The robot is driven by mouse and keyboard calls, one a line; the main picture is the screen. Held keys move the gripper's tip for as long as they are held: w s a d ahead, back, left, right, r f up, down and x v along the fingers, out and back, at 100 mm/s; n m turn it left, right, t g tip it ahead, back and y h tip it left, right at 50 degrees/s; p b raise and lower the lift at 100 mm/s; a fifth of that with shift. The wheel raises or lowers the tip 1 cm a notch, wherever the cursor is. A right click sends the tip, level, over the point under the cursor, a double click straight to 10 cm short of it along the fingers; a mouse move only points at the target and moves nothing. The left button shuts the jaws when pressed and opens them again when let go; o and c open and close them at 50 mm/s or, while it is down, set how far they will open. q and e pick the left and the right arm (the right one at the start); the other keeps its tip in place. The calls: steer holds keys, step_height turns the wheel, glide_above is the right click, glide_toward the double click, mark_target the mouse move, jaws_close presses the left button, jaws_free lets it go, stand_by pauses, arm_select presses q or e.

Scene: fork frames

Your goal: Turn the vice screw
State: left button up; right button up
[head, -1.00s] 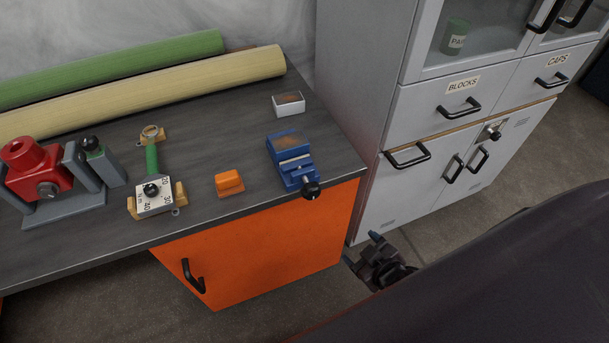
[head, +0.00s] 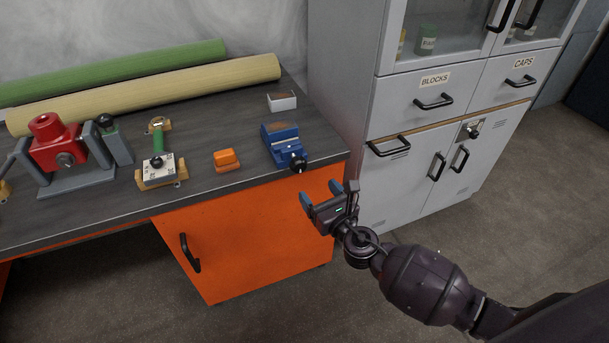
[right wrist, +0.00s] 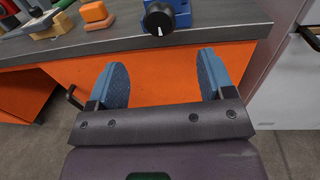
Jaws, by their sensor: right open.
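The blue vice (head: 281,141) stands on the dark bench top near its right front corner. Its black screw knob (head: 298,163) with a white mark sticks out at the front edge. In the right wrist view the knob (right wrist: 159,20) is at the top centre, beyond the fingertips, with the white mark pointing down. My right gripper (head: 330,194) is open and empty, in front of the orange cabinet, below and to the right of the knob and apart from it. Its blue finger pads (right wrist: 165,72) show wide apart in the right wrist view. My left gripper is not in view.
An orange block (head: 227,160) lies left of the vice, and a small white box (head: 282,101) behind it. A red device (head: 57,145) stands further left. The orange cabinet door (head: 245,240) and grey cupboard (head: 400,200) flank my right arm.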

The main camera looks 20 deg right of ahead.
mark_target(301, 169)
steer(key=w, duration=0.3)
steer(key=w+a, duration=0.1)
steer(key=w, duration=0.3)
steer(key=w+b, duration=0.1)
steer(key=w, duration=0.3)
steer(key=shift+a, duration=0.25)
steer(key=shift+s, duration=0.1)
steer(key=c, duration=0.9)
